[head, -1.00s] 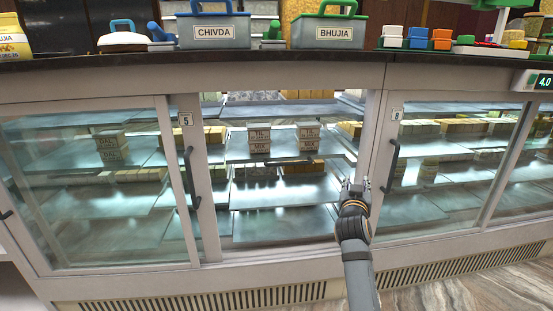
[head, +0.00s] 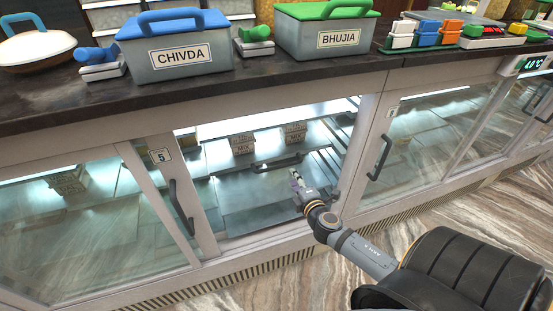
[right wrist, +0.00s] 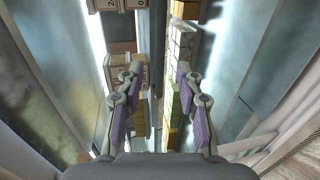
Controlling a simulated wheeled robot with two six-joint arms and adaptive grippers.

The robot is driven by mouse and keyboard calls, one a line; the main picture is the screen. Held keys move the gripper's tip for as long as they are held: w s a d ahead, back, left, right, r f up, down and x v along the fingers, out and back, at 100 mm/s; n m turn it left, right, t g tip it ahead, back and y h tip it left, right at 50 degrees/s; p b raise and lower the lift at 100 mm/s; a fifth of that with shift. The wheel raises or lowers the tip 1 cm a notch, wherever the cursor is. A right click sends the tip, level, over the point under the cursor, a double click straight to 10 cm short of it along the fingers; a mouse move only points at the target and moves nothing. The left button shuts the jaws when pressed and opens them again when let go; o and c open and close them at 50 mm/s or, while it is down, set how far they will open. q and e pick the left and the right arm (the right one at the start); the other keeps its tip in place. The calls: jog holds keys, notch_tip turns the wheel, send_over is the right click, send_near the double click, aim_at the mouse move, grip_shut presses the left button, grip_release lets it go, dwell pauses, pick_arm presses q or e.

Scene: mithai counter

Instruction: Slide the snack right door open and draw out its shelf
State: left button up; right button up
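The bay to the right of the "5" label (head: 160,156) stands open, with no glass across it. A door with a black upright handle (head: 181,207) is at its left edge. Inside, a shelf (head: 250,196) has a black bar handle (head: 277,163). Small labelled boxes (head: 243,145) stand behind that handle. My right gripper (head: 297,181) reaches into the bay, just below and right of the bar handle in the head view. Its fingers are apart and empty in the right wrist view (right wrist: 160,78). I cannot tell whether it touches the shelf. My left gripper is not in view.
Another glass door with a black handle (head: 380,158) is right of the opening. The dark countertop (head: 110,100) above carries the CHIVDA bin (head: 178,60), the BHUJIA bin (head: 325,38) and several small items. Open floor (head: 290,270) lies in front.

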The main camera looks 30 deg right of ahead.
aim_at(284, 165)
jog(key=p+x, duration=0.1)
jog(key=x, duration=0.9)
grip_shut()
